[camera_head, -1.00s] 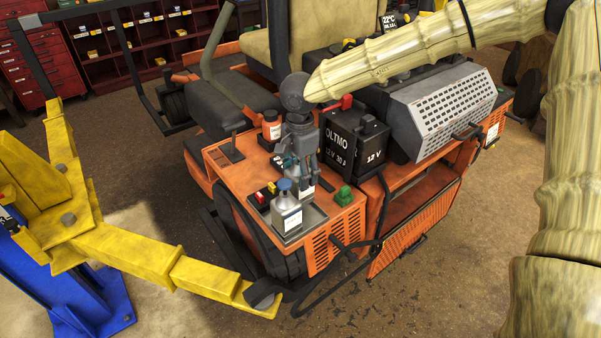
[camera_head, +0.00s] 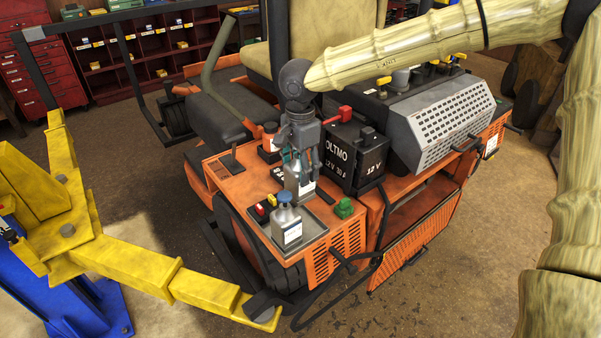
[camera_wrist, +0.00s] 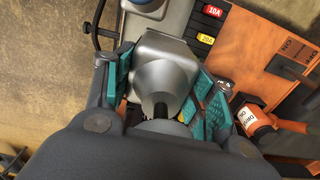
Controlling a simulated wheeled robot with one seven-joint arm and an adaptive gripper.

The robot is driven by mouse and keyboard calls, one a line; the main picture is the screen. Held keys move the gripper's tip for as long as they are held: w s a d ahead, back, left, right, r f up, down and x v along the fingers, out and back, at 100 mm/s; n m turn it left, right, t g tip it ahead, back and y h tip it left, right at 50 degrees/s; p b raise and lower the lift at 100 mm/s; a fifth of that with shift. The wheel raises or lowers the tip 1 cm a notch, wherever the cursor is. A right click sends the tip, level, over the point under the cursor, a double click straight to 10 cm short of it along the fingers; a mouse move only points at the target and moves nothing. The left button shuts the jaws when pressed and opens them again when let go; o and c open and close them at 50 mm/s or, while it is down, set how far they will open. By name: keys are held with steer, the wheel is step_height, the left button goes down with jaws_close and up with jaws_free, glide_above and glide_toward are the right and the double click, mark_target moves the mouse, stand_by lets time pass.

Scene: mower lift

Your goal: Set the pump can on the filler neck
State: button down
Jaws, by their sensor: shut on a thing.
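My gripper (camera_head: 302,172) is shut on a grey metal can with a conical top and dark spout, which I take to be the pump can (camera_head: 299,187). In the wrist view the can (camera_wrist: 161,65) sits upright between the teal finger pads. It is above or just behind the tray on the orange machine; the gap under it is hard to judge. A similar can with a blue cap (camera_head: 287,226) stands in front of it on the tray (camera_head: 318,228). I cannot identify the filler neck for certain; a grey round fitting (camera_head: 400,78) shows on the rear deck.
A black battery box marked 12 V (camera_head: 357,158) stands right of my gripper. A green knob (camera_head: 343,208) and an orange-and-white bottle (camera_head: 269,137) are close by. A grey perforated guard (camera_head: 440,110) lies behind. A yellow lift arm (camera_head: 150,275) is at front left.

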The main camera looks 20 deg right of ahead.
steer(key=shift+r, duration=4)
